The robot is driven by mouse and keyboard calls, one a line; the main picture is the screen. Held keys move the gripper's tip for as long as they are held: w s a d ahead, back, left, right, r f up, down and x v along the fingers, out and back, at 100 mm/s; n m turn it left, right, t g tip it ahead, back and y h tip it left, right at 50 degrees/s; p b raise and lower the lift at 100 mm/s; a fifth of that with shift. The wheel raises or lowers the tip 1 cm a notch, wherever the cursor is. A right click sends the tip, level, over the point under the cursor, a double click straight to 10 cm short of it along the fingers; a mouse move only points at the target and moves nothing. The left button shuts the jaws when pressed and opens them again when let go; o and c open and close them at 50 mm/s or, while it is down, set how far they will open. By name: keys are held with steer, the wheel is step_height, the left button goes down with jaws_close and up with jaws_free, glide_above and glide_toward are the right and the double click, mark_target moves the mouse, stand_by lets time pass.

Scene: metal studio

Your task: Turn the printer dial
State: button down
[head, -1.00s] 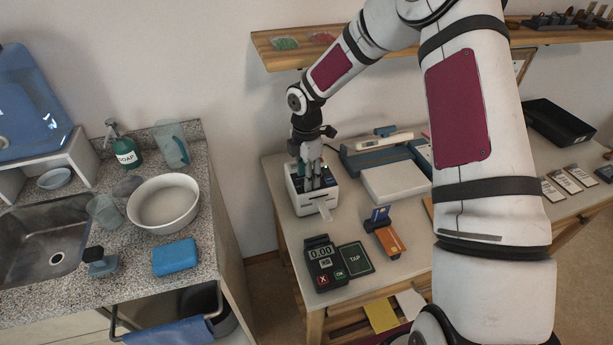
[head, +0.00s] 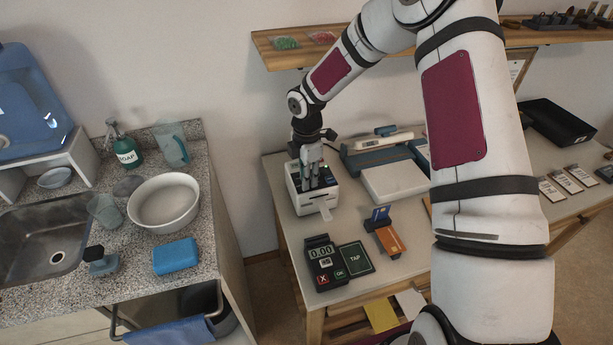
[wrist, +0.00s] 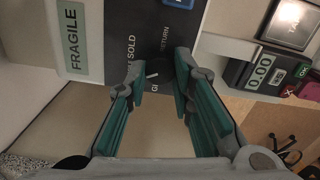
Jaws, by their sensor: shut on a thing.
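The label printer (head: 306,205) is a small white box with a dark top and a paper strip at its front, at the left of the table. In the wrist view its dark top face (wrist: 122,38) has the words SOLD, RETURN and a partly hidden word around a dark dial (wrist: 155,77) with a pale pointer mark. My gripper (head: 314,182) reaches down onto the printer's top. In the wrist view my gripper (wrist: 157,80) has its teal-padded fingers on both sides of the dial, shut on it. The fingers hide part of the dial and lettering.
A card terminal (head: 324,264) and a card stand (head: 384,236) are in front of the printer. The shelf (head: 290,60) hangs above. A sink counter (head: 120,270) is at the left.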

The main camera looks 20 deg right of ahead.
steer(key=m+b, duration=0.1)
steer(key=m, duration=0.5)
steer(key=shift+w, duration=0.15)
steer(key=m+b, duration=0.1)
steer(key=m, duration=0.4)
steer(key=shift+m+b, duration=0.3)
steer(key=shift+b, duration=0.05)
steer(key=m+b, duration=0.1)
steer(key=m, duration=0.5)
steer(key=shift+d, duration=0.1)
steer(key=m+b, duration=0.1)
steer(key=m, duration=0.4)
steer(key=shift+m, duration=0.4)
steer(key=c, duration=1.4)
jaws_free()
steer(key=shift+r, duration=0.1)
